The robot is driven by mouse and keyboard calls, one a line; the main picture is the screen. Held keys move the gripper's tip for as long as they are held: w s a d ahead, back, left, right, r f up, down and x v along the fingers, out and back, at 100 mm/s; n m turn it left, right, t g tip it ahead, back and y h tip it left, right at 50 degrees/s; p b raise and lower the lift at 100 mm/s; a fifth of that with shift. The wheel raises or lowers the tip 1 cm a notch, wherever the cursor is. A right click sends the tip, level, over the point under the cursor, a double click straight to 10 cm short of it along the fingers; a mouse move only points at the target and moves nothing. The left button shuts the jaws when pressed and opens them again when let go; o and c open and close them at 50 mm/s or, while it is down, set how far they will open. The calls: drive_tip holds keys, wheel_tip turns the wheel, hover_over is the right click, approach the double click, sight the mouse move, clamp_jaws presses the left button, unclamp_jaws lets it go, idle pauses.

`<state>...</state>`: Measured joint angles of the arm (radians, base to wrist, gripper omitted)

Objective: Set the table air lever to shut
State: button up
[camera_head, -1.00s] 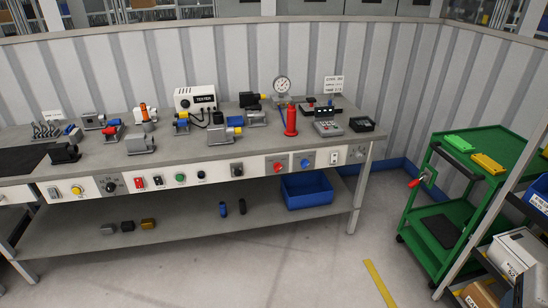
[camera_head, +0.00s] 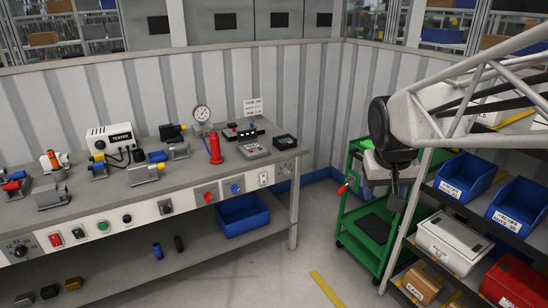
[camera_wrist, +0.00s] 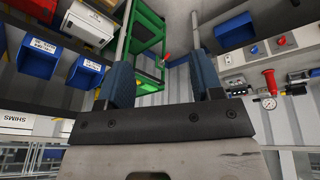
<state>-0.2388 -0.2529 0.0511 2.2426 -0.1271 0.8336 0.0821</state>
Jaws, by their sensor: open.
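A red knob or lever (camera_head: 206,197) and a blue one (camera_head: 235,189) sit on pale square plates on the workbench's front panel. Both also show small in the wrist view, the red one (camera_wrist: 281,40) and the blue one (camera_wrist: 254,50). I cannot read any label, so I cannot tell which is the table air lever, or its setting. My gripper (camera_wrist: 163,78) is open and empty, its two blue fingers wide apart in the wrist view. In the head view, my arm hangs before the green cart, right of the bench and well away from the panel.
The workbench (camera_head: 100,214) carries a red cylinder (camera_head: 215,149), a gauge (camera_head: 202,114) and a tester (camera_head: 110,139). A blue bin (camera_head: 242,215) stands on its lower shelf. A green cart (camera_head: 352,226) and a rack with blue bins (camera_head: 464,177) stand right. Floor before the bench is clear.

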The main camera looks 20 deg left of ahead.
drive_tip(key=w+a+f+n, duration=0.2)
drive_tip(key=w+a+f, duration=0.1)
drive_tip(key=w+a, duration=1.3)
drive_tip(key=n+t+y, duration=0.2)
drive_tip(key=n+y, duration=0.1)
drive_tip(key=n, duration=0.4)
hover_over(166, 209)
drive_tip(key=s, duration=0.2)
wheel_tip(166, 209, down, 32)
drive_tip(key=shift+r, duration=0.15)
drive_tip(key=shift+w, duration=0.15)
drive_tip(key=shift+x, duration=3.85)
drive_tip(key=shift+d, duration=0.2)
clamp_jaws()
